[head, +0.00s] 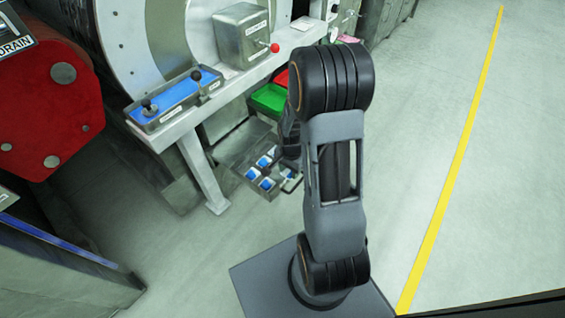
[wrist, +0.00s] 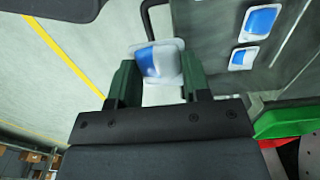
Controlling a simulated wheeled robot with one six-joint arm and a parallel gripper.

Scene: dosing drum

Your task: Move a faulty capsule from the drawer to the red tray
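My gripper (wrist: 158,78) is at the drawer. Its two dark green fingers lie against both sides of a blue and white capsule (wrist: 160,62), which sits between them. The drawer (head: 240,165) is low on the floor side of the machine in the head view, with several blue and white capsules (head: 252,174) in it. Two more capsules (wrist: 262,22) show to the right in the wrist view. The red tray (head: 281,79) is partly hidden behind my arm. I cannot tell a fault mark on the held capsule.
A green tray (head: 268,100) stands in front of the red tray and also shows in the wrist view (wrist: 285,122). A white bench (head: 240,78) carries a blue panel with levers (head: 175,97) and a grey box with a red knob (head: 242,36). The floor at right is clear.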

